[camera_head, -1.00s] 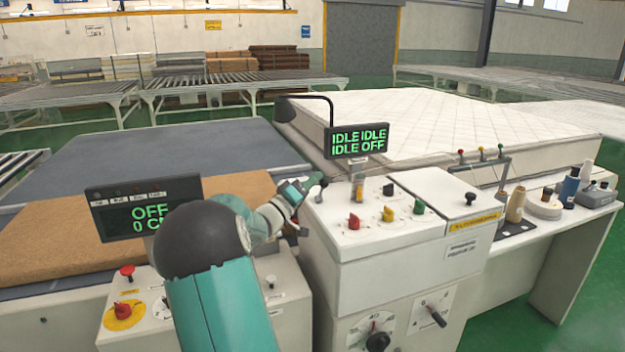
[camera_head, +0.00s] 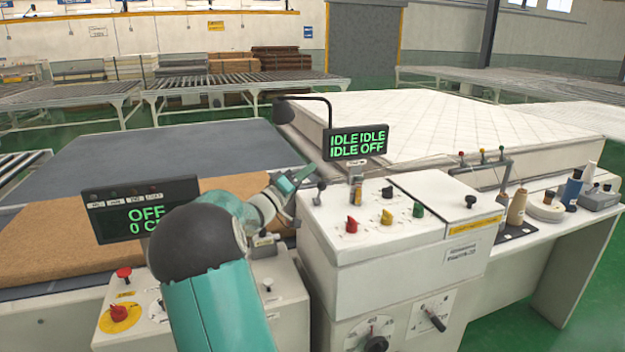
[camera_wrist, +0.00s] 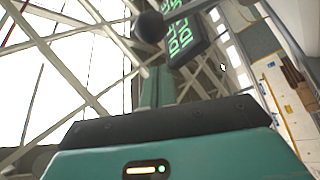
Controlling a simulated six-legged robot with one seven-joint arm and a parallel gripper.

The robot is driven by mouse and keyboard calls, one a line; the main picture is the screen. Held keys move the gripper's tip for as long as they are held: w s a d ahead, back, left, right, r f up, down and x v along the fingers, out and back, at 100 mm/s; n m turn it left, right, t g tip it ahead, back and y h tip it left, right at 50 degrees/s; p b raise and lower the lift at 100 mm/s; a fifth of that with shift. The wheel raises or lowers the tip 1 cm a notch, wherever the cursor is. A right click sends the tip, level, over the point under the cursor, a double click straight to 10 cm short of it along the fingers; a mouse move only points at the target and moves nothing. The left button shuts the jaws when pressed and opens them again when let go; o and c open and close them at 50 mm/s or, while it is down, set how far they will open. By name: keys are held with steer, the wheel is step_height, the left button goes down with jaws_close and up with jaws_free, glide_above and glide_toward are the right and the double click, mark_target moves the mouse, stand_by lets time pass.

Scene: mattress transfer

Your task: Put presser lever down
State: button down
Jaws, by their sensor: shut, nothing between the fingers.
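A lever with a dark ball knob (camera_head: 321,186) stands near the left edge of the white control box top in the head view. I take it for the presser lever; its stem looks roughly upright. My gripper (camera_head: 298,178) is just left of the knob and slightly above it, with its teal fingers shut and empty. A small gap seems to show between fingertips and knob. In the wrist view the closed fingers (camera_wrist: 157,85) point toward a dark round thing (camera_wrist: 150,27); I cannot tell whether that is the knob or the lamp head.
The box top carries red (camera_head: 352,226), yellow (camera_head: 387,216) and green (camera_head: 418,210) knobs. A display (camera_head: 357,142) reading IDLE and OFF stands behind the lever, with a black lamp (camera_head: 286,111) beside it. A quilted white mattress (camera_head: 450,120) lies behind. Another display (camera_head: 140,207) is at left.

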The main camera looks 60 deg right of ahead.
steer(key=v, duration=0.9)
steer(key=shift+w+a, duration=0.2)
steer(key=shift+w, duration=0.3)
steer(key=shift+f, duration=0.1)
